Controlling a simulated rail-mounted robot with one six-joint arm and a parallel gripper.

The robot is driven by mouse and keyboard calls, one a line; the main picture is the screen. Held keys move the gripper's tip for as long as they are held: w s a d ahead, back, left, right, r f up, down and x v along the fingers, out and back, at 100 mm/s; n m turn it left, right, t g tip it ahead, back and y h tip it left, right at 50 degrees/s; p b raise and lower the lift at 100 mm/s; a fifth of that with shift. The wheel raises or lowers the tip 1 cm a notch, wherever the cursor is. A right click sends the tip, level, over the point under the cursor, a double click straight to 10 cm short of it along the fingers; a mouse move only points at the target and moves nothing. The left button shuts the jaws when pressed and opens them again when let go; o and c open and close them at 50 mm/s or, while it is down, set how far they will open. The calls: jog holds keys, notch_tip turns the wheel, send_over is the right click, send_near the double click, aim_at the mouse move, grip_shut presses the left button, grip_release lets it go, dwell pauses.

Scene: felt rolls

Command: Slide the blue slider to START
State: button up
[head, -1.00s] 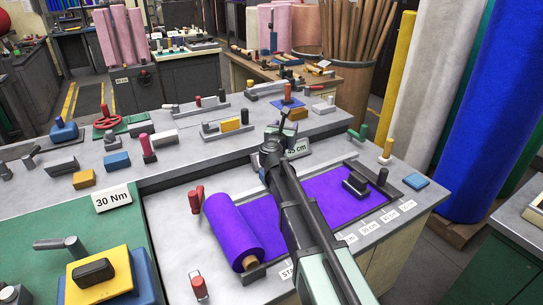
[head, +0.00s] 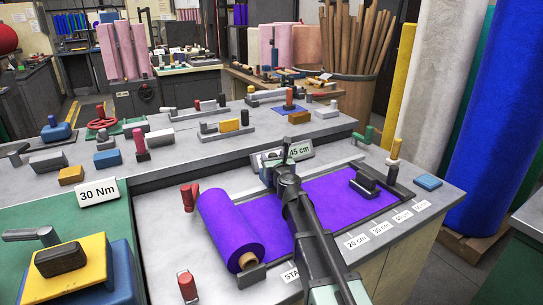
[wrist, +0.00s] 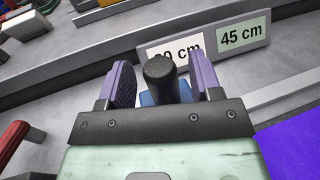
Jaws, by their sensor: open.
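In the wrist view, a blue block (wrist: 147,99), seemingly the blue slider, carries an upright black knob (wrist: 160,82). My gripper (wrist: 161,78) is open, with one purple-padded finger on each side of this knob. I cannot tell whether either finger touches it. In the head view, my gripper (head: 270,168) is at the far edge of the purple felt and hides most of what is under it. The START label (head: 290,276) is at the near edge of the felt, partly hidden by my arm.
A purple felt roll (head: 229,225) lies left of my arm. A dark block with a knob (head: 366,181) stands on the felt's right end. A 45 cm sign (head: 300,151) stands behind my gripper. Distance labels (head: 380,228) line the front edge. Red handles (head: 188,198) stand at left.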

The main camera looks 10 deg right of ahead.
jog(key=w, duration=0.2)
jog(key=shift+w, duration=0.4)
jog(key=shift+c, duration=0.3)
